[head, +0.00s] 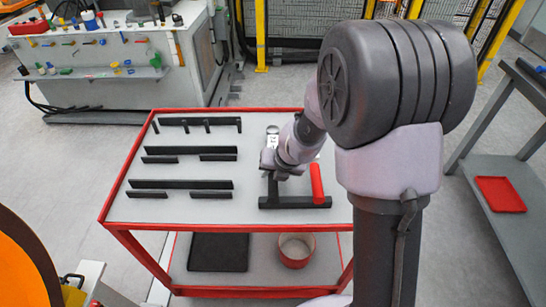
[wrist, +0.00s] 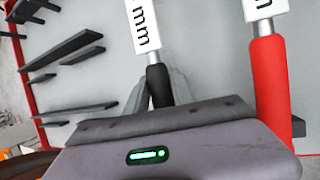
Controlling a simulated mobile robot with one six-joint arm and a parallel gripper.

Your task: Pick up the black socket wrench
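The black-handled wrench shows in the wrist view, its black handle (wrist: 157,84) at the centre and a silver shaft with a white "mm" label (wrist: 145,27) above. In the head view its silver head (head: 272,131) shows beyond my gripper (head: 270,166), which hides much of the rest. In the wrist view, the grey fingers of my gripper (wrist: 162,98) lie on both sides of the black handle, very close to it. The palm hides the handle's lower end. I cannot tell whether the fingers press on it.
A red-handled tool (head: 317,183) is close to the right; it also shows in the wrist view (wrist: 268,85). A black holder (head: 290,203) lies before both. Several black bars (head: 180,184) occupy the left of the red-framed cart top (head: 128,215). A bench (head: 500,150) stands right.

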